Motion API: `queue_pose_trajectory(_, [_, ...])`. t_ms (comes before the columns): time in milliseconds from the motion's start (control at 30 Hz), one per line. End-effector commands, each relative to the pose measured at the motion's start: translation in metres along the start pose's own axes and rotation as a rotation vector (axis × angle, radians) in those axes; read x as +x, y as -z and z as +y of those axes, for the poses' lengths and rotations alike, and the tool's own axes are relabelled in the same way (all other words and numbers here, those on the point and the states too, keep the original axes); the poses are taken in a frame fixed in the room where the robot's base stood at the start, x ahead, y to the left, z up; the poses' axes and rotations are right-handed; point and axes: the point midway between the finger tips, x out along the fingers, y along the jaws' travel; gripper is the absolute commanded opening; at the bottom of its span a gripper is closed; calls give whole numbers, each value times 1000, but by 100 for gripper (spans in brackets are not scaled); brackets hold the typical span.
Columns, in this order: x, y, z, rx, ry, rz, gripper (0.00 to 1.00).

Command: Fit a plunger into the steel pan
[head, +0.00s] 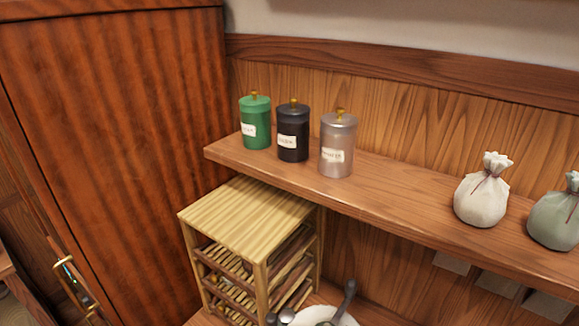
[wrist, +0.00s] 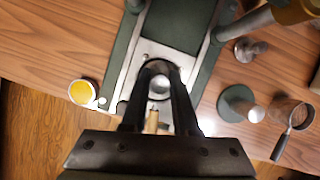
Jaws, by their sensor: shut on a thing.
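My gripper (wrist: 159,84) points down over the press bed in the wrist view. Its dark fingers are closed on a round, shiny steel knob (wrist: 159,86), which looks like the top of a plunger. The fingers hide most of what lies under it. A short pale wooden handle (wrist: 152,121) shows between the fingers; I cannot tell what it belongs to. A plunger-like piece with a grey-green disc and metal knob (wrist: 240,103) stands to the right. A round pan with a dark handle (wrist: 290,114) lies beside it; I cannot tell if it is steel.
A small metal piece (wrist: 248,49) stands right of the green-edged press frame (wrist: 203,70). A yellow-filled cup (wrist: 82,92) is at the table edge, left. In the head view, a shelf (head: 400,205) bears tins (head: 293,135) and sacks (head: 482,194) above a slatted rack (head: 250,218).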

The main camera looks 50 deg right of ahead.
Motion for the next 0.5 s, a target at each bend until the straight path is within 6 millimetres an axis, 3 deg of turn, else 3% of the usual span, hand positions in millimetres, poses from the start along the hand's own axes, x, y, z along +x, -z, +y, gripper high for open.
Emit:
queue_pose_trajectory(33, [0,0,0,0,-1,-1,0])
queue_pose_trajectory(67, [0,0,0,0,-1,-1,30])
queue_pose_trajectory(233, [0,0,0,0,0,0,61])
queue_pose_trajectory(500, [0,0,0,0,1,1,63])
